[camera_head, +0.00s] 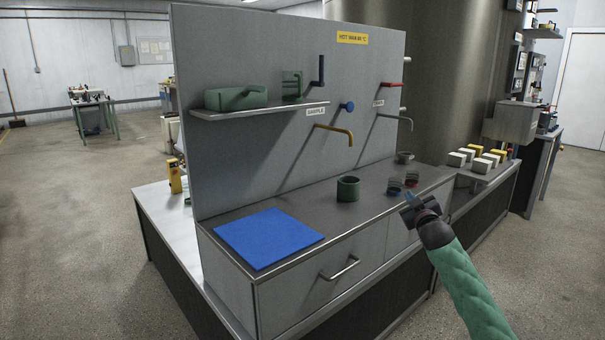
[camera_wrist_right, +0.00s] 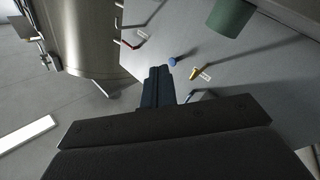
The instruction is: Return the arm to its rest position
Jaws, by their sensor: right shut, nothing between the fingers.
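My right arm, with a green sleeve, comes in from the lower right in the head view. My right gripper (camera_head: 411,199) is above the front edge of the grey counter (camera_head: 330,205), near its right part. In the right wrist view the dark fingers (camera_wrist_right: 158,75) are together with nothing between them. The gripper is apart from the green cup (camera_head: 348,189) standing on the counter. Two small dark and coloured items (camera_head: 395,187) sit on the counter just behind the gripper. My left gripper is not in view.
A blue mat (camera_head: 268,238) lies on the counter's left. The upright panel (camera_head: 250,150) bears taps, including a yellow one (camera_head: 338,131), and a shelf (camera_head: 262,109). White and yellow blocks (camera_head: 470,156) lie at the right. The floor at lower right (camera_head: 560,240) is clear.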

